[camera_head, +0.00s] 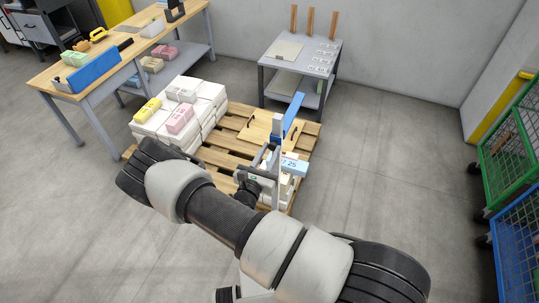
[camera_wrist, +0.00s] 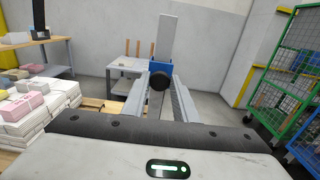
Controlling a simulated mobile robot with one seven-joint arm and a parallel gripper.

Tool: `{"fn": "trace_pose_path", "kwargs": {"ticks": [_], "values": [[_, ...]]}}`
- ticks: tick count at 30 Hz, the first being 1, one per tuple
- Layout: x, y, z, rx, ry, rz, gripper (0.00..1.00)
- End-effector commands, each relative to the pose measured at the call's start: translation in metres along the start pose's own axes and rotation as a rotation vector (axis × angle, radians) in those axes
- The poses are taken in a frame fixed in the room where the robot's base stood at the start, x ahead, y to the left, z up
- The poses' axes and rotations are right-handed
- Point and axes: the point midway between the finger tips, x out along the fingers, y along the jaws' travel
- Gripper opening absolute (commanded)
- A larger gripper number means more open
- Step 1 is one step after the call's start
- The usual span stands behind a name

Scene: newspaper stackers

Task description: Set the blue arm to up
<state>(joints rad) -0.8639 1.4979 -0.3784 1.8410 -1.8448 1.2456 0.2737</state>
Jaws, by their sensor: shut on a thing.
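The blue arm (camera_head: 293,115) stands steeply raised beside a pale grey post above the pallet in the head view. In the wrist view, a blue part of it (camera_wrist: 160,67) shows behind a round black knob (camera_wrist: 158,81). My gripper (camera_head: 270,160) is at the stand's near side, below the raised blue bar. In the wrist view, my gripper (camera_wrist: 159,88) has its two fingers on either side of the knob and is shut on it. The join between knob and bar is hidden.
A wooden pallet (camera_head: 215,148) carries stacked white bundles (camera_head: 145,130) on the left. A light blue block marked 25 (camera_head: 294,166) is by my gripper. A grey table (camera_head: 322,48) stands behind, a workbench (camera_head: 130,44) at left, green and blue cages (camera_head: 510,140) at right.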

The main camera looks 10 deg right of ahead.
Motion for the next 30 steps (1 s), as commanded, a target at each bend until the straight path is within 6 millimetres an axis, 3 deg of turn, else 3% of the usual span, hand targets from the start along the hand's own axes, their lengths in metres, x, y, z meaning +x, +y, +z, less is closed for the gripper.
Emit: {"fn": "trace_pose_path", "kwargs": {"ticks": [3,14,15,18,30], "values": [[0.0017,0.0006,0.0112,0.002,-0.010,0.001,0.00],[0.0024,0.0008,0.0135,0.003,-0.013,0.000,0.00],[0.0025,0.0008,0.0136,0.003,-0.014,0.000,0.28],[0.0022,0.0006,0.0126,0.003,-0.011,0.000,0.44],[-0.0066,0.0008,0.0085,0.001,-0.002,0.001,0.44]]}}
